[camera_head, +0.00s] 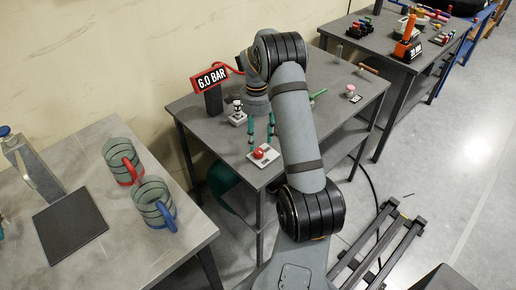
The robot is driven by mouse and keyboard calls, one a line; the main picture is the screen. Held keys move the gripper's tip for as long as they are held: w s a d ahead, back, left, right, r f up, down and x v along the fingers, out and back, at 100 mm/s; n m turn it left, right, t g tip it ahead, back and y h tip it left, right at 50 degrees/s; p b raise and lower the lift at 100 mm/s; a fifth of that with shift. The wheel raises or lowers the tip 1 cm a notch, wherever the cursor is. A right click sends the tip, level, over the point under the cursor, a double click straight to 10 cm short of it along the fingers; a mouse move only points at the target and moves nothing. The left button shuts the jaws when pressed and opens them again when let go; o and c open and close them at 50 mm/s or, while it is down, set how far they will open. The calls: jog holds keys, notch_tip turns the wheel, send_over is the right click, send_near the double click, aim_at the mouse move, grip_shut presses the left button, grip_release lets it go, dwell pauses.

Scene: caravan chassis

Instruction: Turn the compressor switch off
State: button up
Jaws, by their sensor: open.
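A red knob (260,153) sits on a small white plate (272,158) at the front edge of the middle table. The plate carries dark lettering too small to read, so I cannot tell whether this is the compressor switch. My gripper (260,138) points down with its two teal fingers apart and nothing between them. It appears just behind the red knob; I cannot tell its height above the table. A small white-and-black device (238,113) stands to its left. My arm hides part of the tabletop.
A pink-topped item (350,90) and a green-handled tool (318,94) lie to the right. A green rounded object (222,182) is under the table.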

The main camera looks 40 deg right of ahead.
aim_at(258, 151)
notch_tip(258, 151, down, 6)
jog(key=shift+p, duration=0.35)
jog(key=c, duration=0.3)
jog(key=c, duration=0.7)
jog(key=shift+c, duration=0.7)
